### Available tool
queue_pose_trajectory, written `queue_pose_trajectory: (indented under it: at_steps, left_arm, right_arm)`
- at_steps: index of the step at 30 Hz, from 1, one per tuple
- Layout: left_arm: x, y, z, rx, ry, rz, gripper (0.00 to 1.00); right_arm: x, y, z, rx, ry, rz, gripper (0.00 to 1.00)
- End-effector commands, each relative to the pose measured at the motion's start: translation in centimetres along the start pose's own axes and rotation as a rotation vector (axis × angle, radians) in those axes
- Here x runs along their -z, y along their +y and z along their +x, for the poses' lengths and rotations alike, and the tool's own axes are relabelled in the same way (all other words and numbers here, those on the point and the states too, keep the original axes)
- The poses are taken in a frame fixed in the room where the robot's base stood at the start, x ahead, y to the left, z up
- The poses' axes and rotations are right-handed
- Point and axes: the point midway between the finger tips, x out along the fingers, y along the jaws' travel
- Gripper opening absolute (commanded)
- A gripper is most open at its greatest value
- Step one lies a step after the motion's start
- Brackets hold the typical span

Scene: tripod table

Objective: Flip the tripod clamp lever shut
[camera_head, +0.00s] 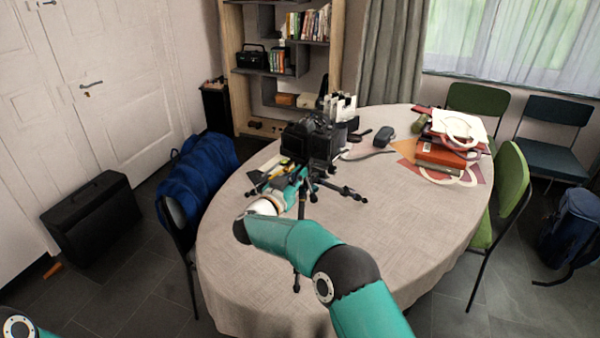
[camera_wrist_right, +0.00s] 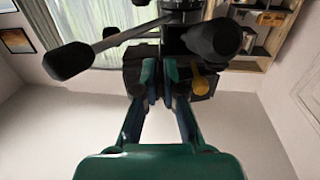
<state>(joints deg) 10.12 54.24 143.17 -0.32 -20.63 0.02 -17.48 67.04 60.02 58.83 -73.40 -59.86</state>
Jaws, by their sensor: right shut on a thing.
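A black camera (camera_head: 312,140) sits on top of a black tripod (camera_head: 345,191) that stands on the round table, legs spread. My right arm reaches in from the lower right, and my right gripper (camera_head: 302,176) is at the tripod just below the camera. In the right wrist view, the gripper's fingers (camera_wrist_right: 167,88) are close together on a dark part of the tripod head, mostly hidden between them. An orange-yellow lever (camera_wrist_right: 201,86) shows just right of the fingertips. I cannot tell whether the fingers touch it. My left gripper is out of view.
The table (camera_head: 410,225) has a light cloth. Red boxes and a white bag (camera_head: 460,127) lie at its right side, with a dark pouch (camera_head: 385,137) at the back. Chairs stand around, one holding a blue jacket (camera_head: 200,178). The table's front right is clear.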

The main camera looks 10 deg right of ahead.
Motion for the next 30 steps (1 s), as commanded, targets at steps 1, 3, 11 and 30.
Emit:
queue_pose_trajectory:
  at_steps: [1, 3, 11, 30]
  left_arm:
    - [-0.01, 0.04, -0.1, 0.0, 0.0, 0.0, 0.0]
    - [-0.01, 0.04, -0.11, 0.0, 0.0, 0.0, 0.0]
    - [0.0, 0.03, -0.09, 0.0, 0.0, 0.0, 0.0]
    - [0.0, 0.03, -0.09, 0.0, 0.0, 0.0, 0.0]
  right_arm:
    - [0.32, 0.03, 0.1, -0.006, 0.005, 0.003, 0.0]
    - [0.33, 0.04, 0.11, -0.009, 0.006, 0.003, 0.0]
    - [0.36, 0.06, 0.14, -0.01, 0.007, 0.004, 0.0]
    - [0.08, -0.04, 0.04, -0.004, 0.002, 0.001, 0.33]
